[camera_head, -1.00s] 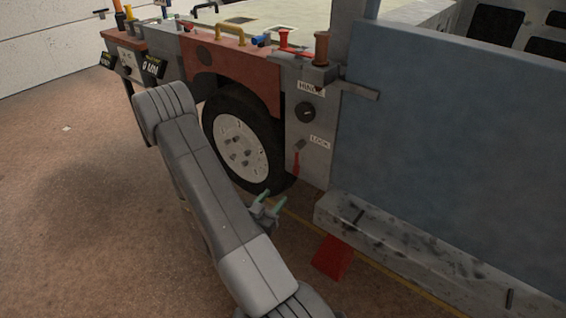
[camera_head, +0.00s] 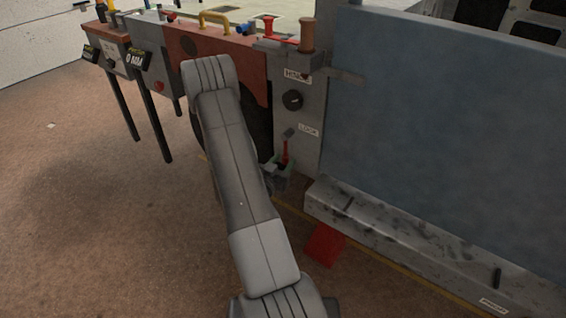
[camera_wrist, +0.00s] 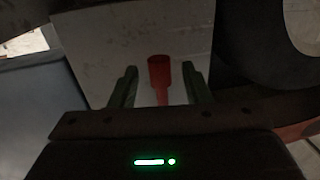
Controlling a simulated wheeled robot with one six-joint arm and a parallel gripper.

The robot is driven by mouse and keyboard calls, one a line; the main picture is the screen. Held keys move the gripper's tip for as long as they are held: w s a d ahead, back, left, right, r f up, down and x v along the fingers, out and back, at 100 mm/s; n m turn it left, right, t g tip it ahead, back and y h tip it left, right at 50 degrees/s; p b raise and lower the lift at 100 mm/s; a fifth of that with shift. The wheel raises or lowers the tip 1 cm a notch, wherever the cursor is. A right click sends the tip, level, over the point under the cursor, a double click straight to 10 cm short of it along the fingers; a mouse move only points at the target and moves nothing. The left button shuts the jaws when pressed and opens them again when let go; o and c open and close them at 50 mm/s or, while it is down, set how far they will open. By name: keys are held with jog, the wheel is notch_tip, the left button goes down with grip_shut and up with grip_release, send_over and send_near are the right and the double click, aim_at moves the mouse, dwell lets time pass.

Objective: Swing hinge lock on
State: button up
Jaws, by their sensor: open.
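The hinge lock (camera_head: 289,133) is a small grey pivot with a red-handled lever (camera_head: 285,152) hanging down from it, on the grey post beside the LOCK label (camera_head: 308,129). My gripper (camera_head: 279,169) is low at the post, by the lower end of the red handle, partly hidden by my arm. In the wrist view the red handle (camera_wrist: 158,70) shows between the two green-tipped fingers of my gripper (camera_wrist: 160,80). The fingers are open, with a gap on each side of the handle. I cannot tell how deep the handle sits between them.
A black knob (camera_head: 292,100) under the HINGE label sits above the lock. A large blue-grey panel (camera_head: 430,140) stands to the right, above a worn grey sill (camera_head: 400,228). A red wedge (camera_head: 324,244) lies on the floor. The brown floor at left is open.

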jog(key=shift+w+d, duration=0.1)
jog(key=shift+w, duration=0.05)
jog(key=shift+c, duration=0.2)
grip_shut()
